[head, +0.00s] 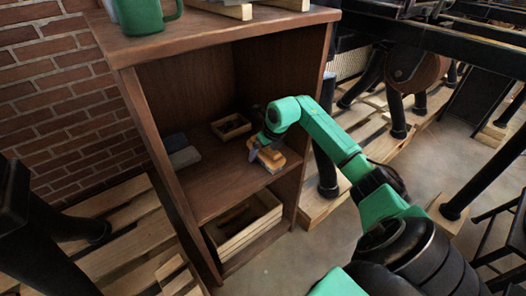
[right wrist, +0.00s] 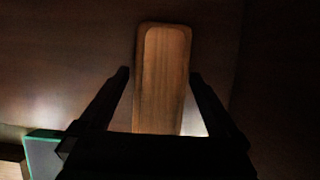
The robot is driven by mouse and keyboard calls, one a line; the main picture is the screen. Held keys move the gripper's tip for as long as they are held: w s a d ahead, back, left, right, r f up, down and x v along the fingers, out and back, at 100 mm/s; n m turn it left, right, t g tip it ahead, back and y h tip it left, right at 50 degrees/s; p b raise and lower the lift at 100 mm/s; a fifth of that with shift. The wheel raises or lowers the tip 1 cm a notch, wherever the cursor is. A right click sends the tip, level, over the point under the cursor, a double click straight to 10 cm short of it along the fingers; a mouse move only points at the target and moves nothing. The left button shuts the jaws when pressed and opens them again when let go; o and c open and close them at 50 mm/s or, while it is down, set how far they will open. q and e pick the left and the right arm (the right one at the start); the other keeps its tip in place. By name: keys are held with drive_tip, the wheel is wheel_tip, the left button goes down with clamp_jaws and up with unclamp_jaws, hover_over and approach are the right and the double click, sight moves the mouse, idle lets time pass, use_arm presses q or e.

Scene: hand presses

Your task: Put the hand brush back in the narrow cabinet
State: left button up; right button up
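The narrow cabinet (head: 125,125) is a dark brown wooden unit with an open front, at the left of the head view. The hand brush (head: 270,158), with a light wooden body, is on its middle shelf (head: 212,188) near the front right. My right gripper (head: 259,146) is inside the cabinet at the brush. In the right wrist view the brush's wooden top (right wrist: 162,80) shows between the two black fingers (right wrist: 159,75), which stand apart on either side of it. Its bristles are hidden there. My left gripper is in neither view.
A small wooden tray (head: 231,126) lies behind on the same shelf, and grey folded cloth-like items (head: 183,157) lie left. A wooden crate (head: 245,231) stands on the lower shelf. A green mug (head: 140,14) stands on the cabinet top. Press frames stand right.

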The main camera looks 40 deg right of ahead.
drive_tip(key=shift+r, duration=0.2)
drive_tip(key=p+v, duration=0.2)
drive_tip(key=v, duration=1)
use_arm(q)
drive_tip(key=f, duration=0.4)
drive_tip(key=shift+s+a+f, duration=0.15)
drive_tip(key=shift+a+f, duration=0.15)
use_arm(e)
drive_tip(key=shift+f, duration=0.1)
